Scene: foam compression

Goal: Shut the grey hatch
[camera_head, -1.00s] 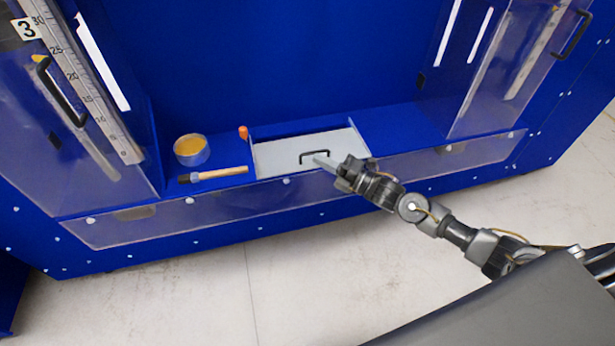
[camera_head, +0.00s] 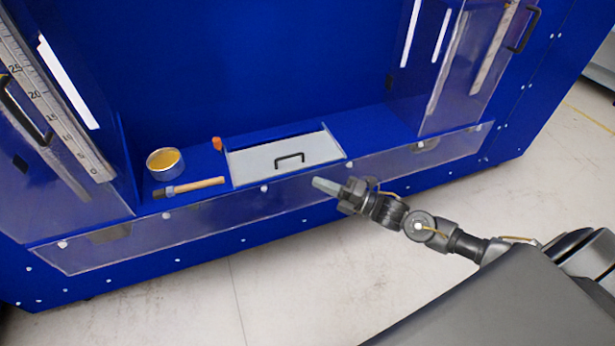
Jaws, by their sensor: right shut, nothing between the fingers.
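The grey hatch (camera_head: 262,165) is a flat light panel set into the blue ledge, with a black bar handle (camera_head: 290,158) on it. A narrow dark blue gap shows along its far edge; I cannot tell how far the panel is from flush. My right gripper (camera_head: 322,185) is shut and empty. In the picture it is just below and right of the hatch's near edge, apart from the handle. My left gripper is out of view.
On the ledge left of the hatch are a round tub with yellow contents (camera_head: 165,163), a wooden-handled brush (camera_head: 195,187) and an orange-topped object (camera_head: 217,144). Clear-fronted columns flank the ledge, the left with a ruler (camera_head: 50,105). Open floor lies in front.

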